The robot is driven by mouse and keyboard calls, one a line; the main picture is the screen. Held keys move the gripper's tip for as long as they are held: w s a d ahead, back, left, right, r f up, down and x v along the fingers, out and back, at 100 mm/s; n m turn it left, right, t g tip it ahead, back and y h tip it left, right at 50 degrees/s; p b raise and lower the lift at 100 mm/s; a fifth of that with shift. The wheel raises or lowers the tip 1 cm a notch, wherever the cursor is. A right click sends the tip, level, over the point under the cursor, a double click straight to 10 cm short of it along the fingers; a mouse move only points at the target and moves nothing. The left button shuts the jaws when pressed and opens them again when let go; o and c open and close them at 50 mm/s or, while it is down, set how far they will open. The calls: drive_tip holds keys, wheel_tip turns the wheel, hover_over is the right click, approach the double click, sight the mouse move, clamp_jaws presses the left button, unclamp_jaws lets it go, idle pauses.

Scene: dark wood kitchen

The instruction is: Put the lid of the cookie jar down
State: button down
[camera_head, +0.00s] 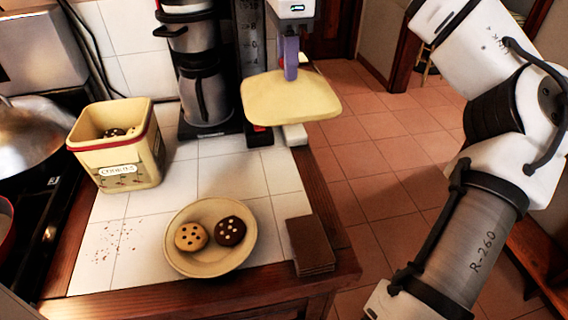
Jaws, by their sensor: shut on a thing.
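The cookie jar (118,162) is a cream square tin with a red rim and a "cookies" label. It stands open at the left of the tiled counter, with cookies (118,132) showing inside. Its cream lid (290,102) is in the air over the counter's right edge, to the right of the jar. My gripper (290,62) is above the lid and shut on it. The purple piece between the gripper and the lid hides the exact grip.
A plate (208,262) with two cookies is at the counter's front. Brown napkins (310,246) lie at the front right corner. A coffee maker (203,88) stands behind. Bare tiles (225,175) lie between jar and napkins. The floor is beyond the right edge.

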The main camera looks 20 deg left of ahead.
sight(288, 97)
wheel_tip(288, 97, down, 19)
drive_tip(key=shift+f+p, duration=0.1)
drive_tip(key=shift+p, duration=0.2)
drive_tip(key=c, duration=1.1)
unclamp_jaws()
drive_tip(key=shift+o, duration=0.2)
wheel_tip(288, 97, up, 12)
drive_tip(key=shift+r+b, duration=0.1)
drive_tip(key=shift+b, duration=0.4)
drive_tip(key=shift+d, duration=0.1)
